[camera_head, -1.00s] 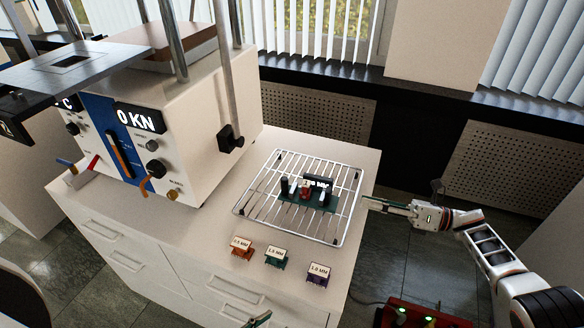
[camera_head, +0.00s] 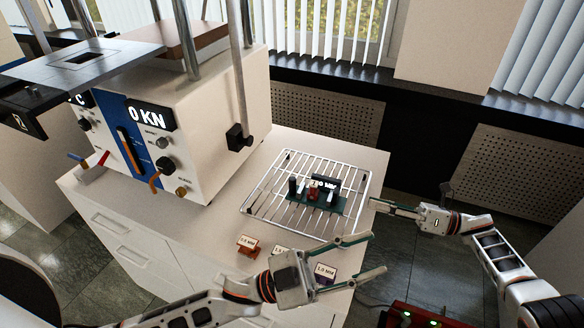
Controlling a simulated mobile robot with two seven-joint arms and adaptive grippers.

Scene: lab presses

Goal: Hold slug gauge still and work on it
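The slug gauge (camera_head: 318,198), a green base with black posts, a small red part and a lettered dark display, stands on a wire rack (camera_head: 256,208) on the bench. My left gripper (camera_head: 376,254) is open and empty, in front of the gauge and to its right, apart from it and above the bench's front right part. My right gripper (camera_head: 376,205) is at the rack's right edge, pointing left towards the gauge and not touching it. Its fingers are seen nearly edge-on, so I cannot tell their opening.
Small labelled blocks, orange (camera_head: 247,251) and purple (camera_head: 325,281), stand at the bench's front; my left gripper partly covers them and a green one between. The press (camera_head: 200,130) reading 0 KN fills the left. A red box (camera_head: 408,315) is at the bottom.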

